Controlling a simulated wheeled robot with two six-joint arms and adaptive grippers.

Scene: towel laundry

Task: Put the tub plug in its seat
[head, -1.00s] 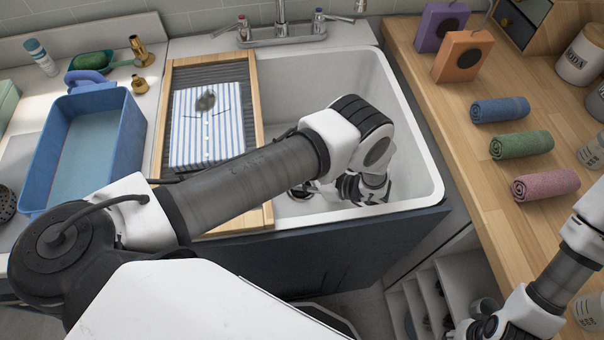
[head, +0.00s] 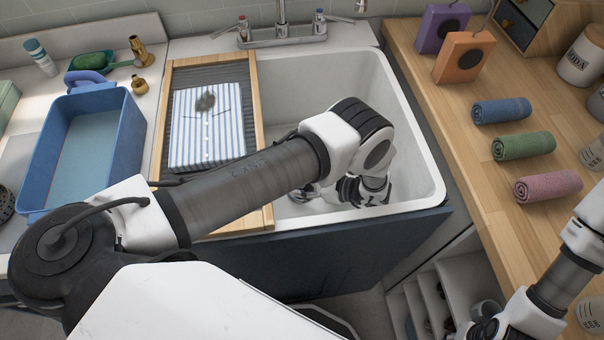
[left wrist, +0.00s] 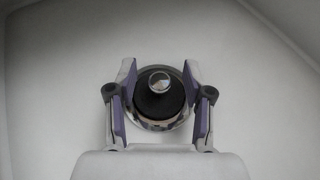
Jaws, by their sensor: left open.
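The tub plug (left wrist: 160,90) shows in the left wrist view as a dark round body with a shiny metal knob on top. A metal drain ring (left wrist: 160,122) shows around and below it; I cannot tell whether the plug is fully down in it. My left gripper (left wrist: 160,82) is open, with one finger on each side of the plug and small gaps visible. In the head view my left gripper (head: 304,193) is low in the white tub (head: 405,115), and the plug is hidden there. My right gripper (head: 482,328) is at the bottom right, partly cut off.
A washboard (head: 240,68) with a striped cloth (head: 190,145) stands along the tub's left side. The faucet (head: 283,35) is at the back. A blue basin (head: 45,165) sits left. Rolled towels (head: 523,146) lie on the right wooden counter.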

